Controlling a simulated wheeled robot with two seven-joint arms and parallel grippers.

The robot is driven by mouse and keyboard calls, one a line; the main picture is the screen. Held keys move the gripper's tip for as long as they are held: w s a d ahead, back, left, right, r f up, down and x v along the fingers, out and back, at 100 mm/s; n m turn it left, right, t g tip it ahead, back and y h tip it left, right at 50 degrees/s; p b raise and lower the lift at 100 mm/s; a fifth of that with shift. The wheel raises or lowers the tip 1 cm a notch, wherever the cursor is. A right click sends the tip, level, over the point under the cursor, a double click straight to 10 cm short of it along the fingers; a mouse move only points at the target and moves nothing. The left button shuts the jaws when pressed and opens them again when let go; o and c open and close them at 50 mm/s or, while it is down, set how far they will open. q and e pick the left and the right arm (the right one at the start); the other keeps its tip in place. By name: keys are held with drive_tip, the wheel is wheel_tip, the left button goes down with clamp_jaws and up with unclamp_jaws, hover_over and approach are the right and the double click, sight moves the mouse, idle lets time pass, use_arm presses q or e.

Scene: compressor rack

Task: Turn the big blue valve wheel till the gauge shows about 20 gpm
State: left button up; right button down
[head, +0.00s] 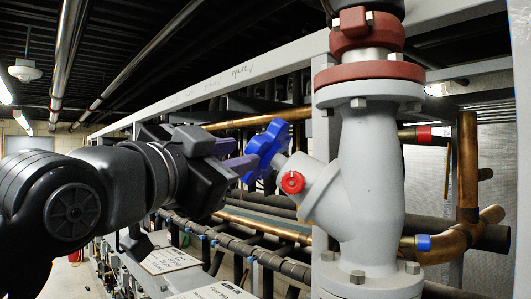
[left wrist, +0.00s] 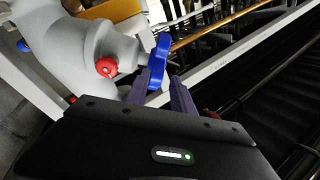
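The blue valve wheel (head: 267,148) is lobed and sits on the angled stem of a large grey valve body (head: 366,185). It also shows in the left wrist view (left wrist: 159,60). My left gripper (head: 240,156) reaches it from the left with dark purple fingers. In the left wrist view the open fingers (left wrist: 160,78) stand on either side of the wheel's near lobe. The left finger is close to or touching the wheel; a gap shows beside the right finger. No gauge with a readable value shows. My right gripper is not in view.
A red cap (head: 292,182) sticks out beside the stem. A red flange (head: 369,75) tops the valve body. Copper pipes (head: 466,165) run on the right, and a grey frame beam (head: 225,82) runs behind the wheel. Dark pipes lie below the gripper.

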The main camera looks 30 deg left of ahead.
use_arm(q)
drive_tip(key=shift+w+a+f+m+t+h+b, duration=0.1)
drive_tip(key=shift+a+f+m+t+h+b, duration=0.15)
drive_tip(key=shift+f+m+t+h+b, duration=0.25)
drive_tip(key=shift+w+a+f+m+t+h+b, duration=0.1)
drive_tip(key=shift+a+f+m+t+h+b, duration=0.1)
drive_tip(key=shift+f+m+t+h, duration=0.35)
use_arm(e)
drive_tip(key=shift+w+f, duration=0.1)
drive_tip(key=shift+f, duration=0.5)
use_arm(q)
drive_tip(key=shift+r+h, duration=0.1)
drive_tip(key=shift+h, duration=0.25)
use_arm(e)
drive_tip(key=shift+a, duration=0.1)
